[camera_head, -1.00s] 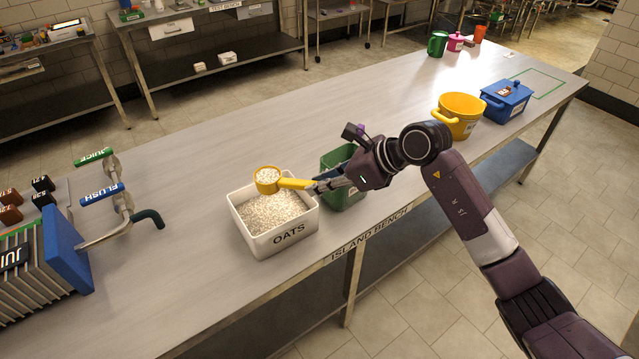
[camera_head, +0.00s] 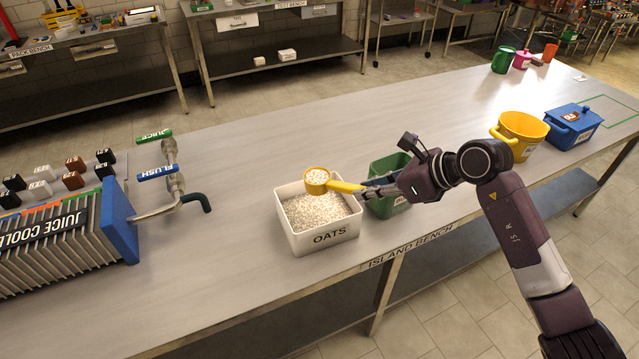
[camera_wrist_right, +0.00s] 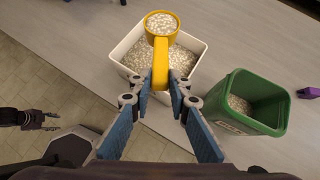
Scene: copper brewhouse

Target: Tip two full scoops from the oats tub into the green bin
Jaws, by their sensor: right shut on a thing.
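The white oats tub (camera_head: 331,238) stands on the bench, holding loose oats. My right gripper (camera_head: 372,188) is shut on the handle of a yellow scoop (camera_head: 328,186). The scoop is heaped with oats and is held roughly level above the tub's back part. The wrist view shows the scoop (camera_wrist_right: 161,58) over the tub's (camera_wrist_right: 119,52) far rim. The green bin (camera_head: 383,170) stands just right of the tub, partly hidden by my right gripper. In the wrist view the green bin (camera_wrist_right: 270,92) has oats inside. My left gripper (camera_wrist_right: 42,119) shows small and dark at the wrist view's left.
A tap with juice and flush handles (camera_head: 157,172) and a juice cooler (camera_head: 62,242) stand left of the tub. A yellow pot (camera_head: 520,135) and blue lidded box (camera_head: 574,126) stand to the right. The bench between tap and tub is clear.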

